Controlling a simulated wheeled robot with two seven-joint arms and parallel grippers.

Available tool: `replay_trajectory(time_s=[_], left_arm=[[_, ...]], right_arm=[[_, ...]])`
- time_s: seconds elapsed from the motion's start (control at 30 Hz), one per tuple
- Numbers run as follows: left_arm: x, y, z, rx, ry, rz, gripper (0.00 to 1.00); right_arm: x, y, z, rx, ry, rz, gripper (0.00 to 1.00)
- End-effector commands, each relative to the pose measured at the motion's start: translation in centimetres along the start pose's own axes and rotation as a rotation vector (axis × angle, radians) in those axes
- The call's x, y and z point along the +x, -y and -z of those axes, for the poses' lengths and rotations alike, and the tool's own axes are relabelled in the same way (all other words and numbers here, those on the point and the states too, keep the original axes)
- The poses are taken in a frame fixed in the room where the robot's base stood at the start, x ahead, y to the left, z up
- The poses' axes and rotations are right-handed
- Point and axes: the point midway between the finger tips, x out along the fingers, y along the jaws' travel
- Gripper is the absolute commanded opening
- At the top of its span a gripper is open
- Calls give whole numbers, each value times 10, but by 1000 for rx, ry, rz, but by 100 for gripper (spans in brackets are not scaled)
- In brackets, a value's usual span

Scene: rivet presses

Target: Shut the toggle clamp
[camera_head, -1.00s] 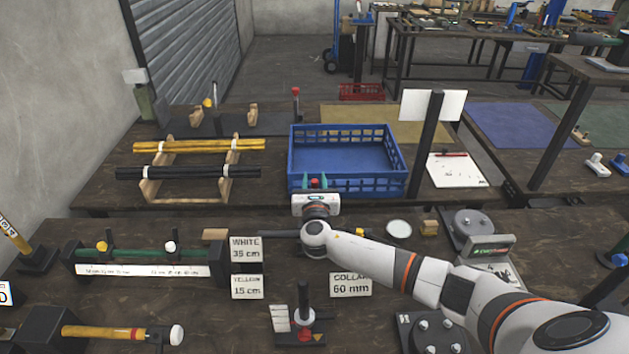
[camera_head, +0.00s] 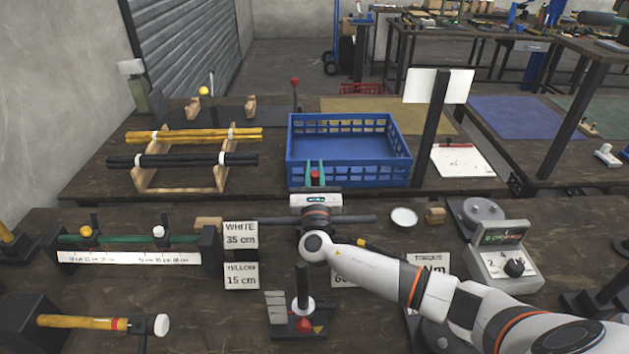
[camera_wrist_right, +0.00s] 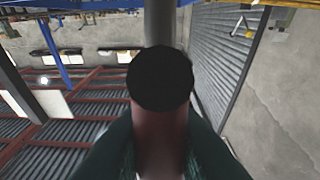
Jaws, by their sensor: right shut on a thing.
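My right gripper (camera_head: 315,172) is above the near bench, in front of the blue crate. Its teal fingers are shut on a red handle (camera_head: 315,175), which looks like the toggle clamp's lever. In the right wrist view, the handle (camera_wrist_right: 160,135) is a reddish cylinder with a dark round end (camera_wrist_right: 160,80), between the two dark green fingers. My wrist hides the rest of the clamp, so I cannot tell how far the lever is swung. A dark horizontal bar (camera_head: 350,218) shows on both sides of my wrist. My left gripper is not in view.
The blue crate (camera_head: 350,181) stands just beyond the gripper. Rods lie on a wooden rack at the left. Label cards, a small fixture with a black upright (camera_head: 303,285) and a mallet (camera_head: 85,322) are nearer. A torque unit (camera_head: 503,265) stands right of my arm.

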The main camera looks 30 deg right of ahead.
Motion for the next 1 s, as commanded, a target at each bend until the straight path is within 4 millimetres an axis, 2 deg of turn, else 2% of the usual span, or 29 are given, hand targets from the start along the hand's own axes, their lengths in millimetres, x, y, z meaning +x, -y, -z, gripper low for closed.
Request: replay_trajectory(time_s=[0.03, 0.1, 0.47, 0.5, 0.6, 0.63, 0.87, 1.0], left_arm=[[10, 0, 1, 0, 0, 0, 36], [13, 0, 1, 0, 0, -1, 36], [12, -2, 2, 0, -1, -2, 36], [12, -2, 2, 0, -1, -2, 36], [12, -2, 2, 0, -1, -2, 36], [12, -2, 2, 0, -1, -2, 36], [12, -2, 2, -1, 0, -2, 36], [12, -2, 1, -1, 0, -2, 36]], right_arm=[[-3, -1, -4, 0, -17, -1, 0], [-4, -1, -2, 0, -36, -1, 0], [-4, 0, 2, 1, -48, -1, 0], [-4, 0, 2, 1, -48, -1, 21], [-4, 0, 2, 0, -47, -1, 38], [-4, 0, 2, 0, -47, -1, 40], [-4, 0, 2, 0, -47, -1, 40], [-2, 0, 9, 2, -48, -1, 40]])
